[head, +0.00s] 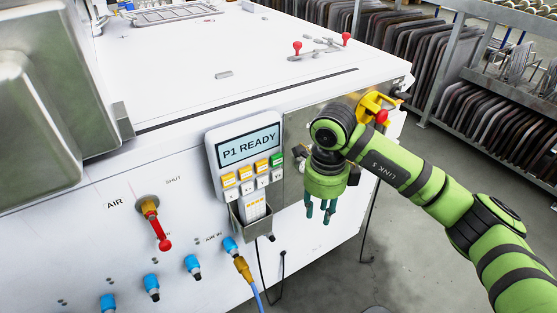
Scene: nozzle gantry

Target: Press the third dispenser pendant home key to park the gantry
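A grey pendant (213,153) is mounted on the white machine front, and its display (248,147) reads "P1 READY". Below the display is an upper row of yellow keys (245,174) ending in a green key (277,159) at the right, and a lower row of white keys (262,181). The key labels are too small to read, so I cannot tell which is home. No other pendant is in view. My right gripper (320,211) points down, to the right of and below the keys, apart from them. Its fingers look spread and empty. My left gripper is not in view.
A red-handled AIR valve (160,235) and several blue air fittings (152,287) stick out left of and below the pendant. A yellow bracket with a red knob (381,116) is behind my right arm. A large grey-green casing (35,120) fills the upper left. Racks (500,150) stand at the back right.

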